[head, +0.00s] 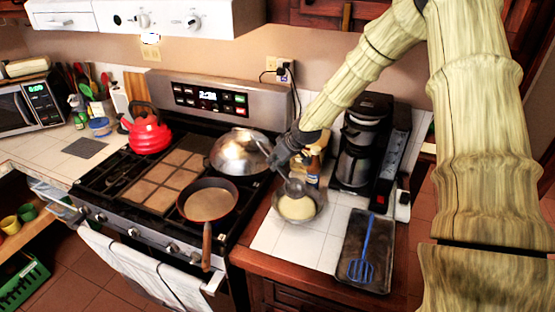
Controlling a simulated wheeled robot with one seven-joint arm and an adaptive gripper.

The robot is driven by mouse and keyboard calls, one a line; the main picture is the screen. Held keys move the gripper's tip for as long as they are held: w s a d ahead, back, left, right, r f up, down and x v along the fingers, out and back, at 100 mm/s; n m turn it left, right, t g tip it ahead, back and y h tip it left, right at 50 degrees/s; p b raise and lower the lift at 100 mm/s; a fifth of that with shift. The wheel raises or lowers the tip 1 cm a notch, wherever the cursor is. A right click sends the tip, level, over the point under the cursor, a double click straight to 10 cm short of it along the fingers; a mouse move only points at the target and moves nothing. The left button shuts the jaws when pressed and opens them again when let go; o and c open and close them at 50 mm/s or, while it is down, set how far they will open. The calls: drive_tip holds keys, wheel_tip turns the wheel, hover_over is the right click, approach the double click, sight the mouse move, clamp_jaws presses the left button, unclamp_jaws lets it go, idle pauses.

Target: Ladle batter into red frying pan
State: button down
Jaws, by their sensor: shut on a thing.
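A frying pan (209,200) with a dark reddish rim and brown inside sits on the stove's front right, its wooden handle pointing toward me past the stove edge. A metal bowl (318,211) of pale batter (297,208) stands on the white tiled counter right of the stove. My gripper (277,158) is above and a little left of the bowl, shut on a ladle (294,187). The ladle's metal head hangs at the bowl's far side, over or just in the batter; I cannot tell which. The gripper hides most of the ladle's handle.
A domed metal lid or pot (238,151) sits on the stove behind the pan, close to my gripper. A red kettle (147,132) stands at the back left. A coffee maker (361,145) and bottles are behind the bowl. A dark tray (352,270) holds a blue spatula (362,262).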

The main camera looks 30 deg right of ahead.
sight(284, 173)
drive_tip(key=shift+s+f, duration=0.1)
drive_tip(key=shift+f, duration=0.25)
drive_tip(key=shift+s+f+b, duration=0.25)
drive_tip(key=shift+s+b, duration=0.45)
drive_tip(key=shift+s, duration=0.1)
drive_tip(key=f, duration=0.1)
drive_tip(key=w+f+b, duration=0.1)
drive_tip(key=shift+f, duration=0.35)
drive_tip(key=shift+s+d+f+b, duration=0.1)
drive_tip(key=shift+s+f+b, duration=0.4)
drive_tip(key=shift+s+b, duration=0.1)
drive_tip(key=shift+f+b, duration=0.4)
drive_tip(key=shift+f, duration=0.3)
drive_tip(key=shift+s+d, duration=0.2)
drive_tip(key=shift+s, duration=0.2)
drive_tip(key=shift+s+r+p, duration=0.1)
drive_tip(key=shift+r+p, duration=0.4)
drive_tip(key=shift+r, duration=0.35)
drive_tip(key=shift+w+a+r+p, duration=0.1)
drive_tip(key=shift+w+r+p, duration=0.05)
drive_tip(key=shift+r+p, duration=1.4)
drive_tip(key=shift+w+r+p, duration=0.1)
drive_tip(key=shift+r+p, duration=0.85)
drive_tip(key=shift+r, duration=1.05)
drive_tip(key=shift+w+r+p, duration=0.2)
drive_tip(key=shift+r+p, duration=0.2)
drive_tip(key=shift+p, duration=0.2)
drive_tip(key=shift+w+a+r+g+p, duration=0.15)
drive_tip(key=shift+w+r+g+p, duration=0.55)
drive_tip(key=shift+p, duration=0.6)
